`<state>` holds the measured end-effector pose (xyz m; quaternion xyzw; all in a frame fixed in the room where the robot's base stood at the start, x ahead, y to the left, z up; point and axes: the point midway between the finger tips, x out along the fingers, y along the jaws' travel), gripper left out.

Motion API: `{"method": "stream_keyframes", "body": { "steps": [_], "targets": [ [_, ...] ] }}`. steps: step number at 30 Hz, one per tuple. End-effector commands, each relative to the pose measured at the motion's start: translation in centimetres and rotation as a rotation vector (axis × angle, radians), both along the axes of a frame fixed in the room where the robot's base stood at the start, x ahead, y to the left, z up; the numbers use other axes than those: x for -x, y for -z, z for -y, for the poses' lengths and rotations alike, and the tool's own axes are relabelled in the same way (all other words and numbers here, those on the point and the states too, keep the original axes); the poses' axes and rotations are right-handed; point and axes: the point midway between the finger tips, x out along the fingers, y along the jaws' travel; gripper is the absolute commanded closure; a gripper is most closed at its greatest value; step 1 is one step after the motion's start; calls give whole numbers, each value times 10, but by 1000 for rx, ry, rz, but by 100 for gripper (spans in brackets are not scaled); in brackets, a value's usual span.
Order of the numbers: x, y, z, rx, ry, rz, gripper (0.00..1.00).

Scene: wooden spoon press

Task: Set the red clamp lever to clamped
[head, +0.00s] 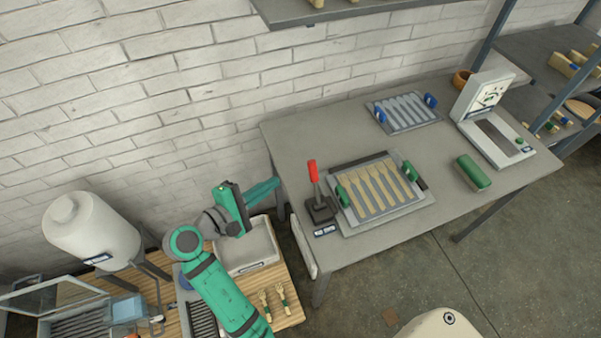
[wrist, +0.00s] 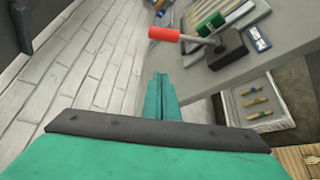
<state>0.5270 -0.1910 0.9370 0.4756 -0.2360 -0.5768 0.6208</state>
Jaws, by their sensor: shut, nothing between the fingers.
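The red clamp lever (head: 313,171) stands roughly upright on a dark base block (head: 320,211) at the left end of the grey table. In the wrist view its red handle (wrist: 164,34) points left from the dark base (wrist: 230,48). The spoon press tray (head: 352,222) sits just right of the base, with several light wooden spoons (head: 378,188) lying in it and green handles at its ends. My gripper (head: 277,182) is shut and empty, left of the lever and apart from it. Its closed teal fingers (wrist: 159,78) show below the handle in the wrist view.
A blue-handled mould (head: 405,112), a white press (head: 480,125) and a green block (head: 472,172) stand farther right on the table. A light bin (head: 262,262) and a white tank (head: 90,230) are at lower left. A brick wall runs behind.

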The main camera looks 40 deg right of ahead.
Motion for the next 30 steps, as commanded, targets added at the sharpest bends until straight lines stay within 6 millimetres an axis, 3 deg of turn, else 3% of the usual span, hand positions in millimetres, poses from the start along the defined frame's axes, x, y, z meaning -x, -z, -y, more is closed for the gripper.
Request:
{"method": "stream_keyframes", "body": {
  "steps": [13,30],
  "targets": [
    [-2,3,9,-2,0,-1,100],
    [-23,27,97,-1,0,0,100]
  ]
}}
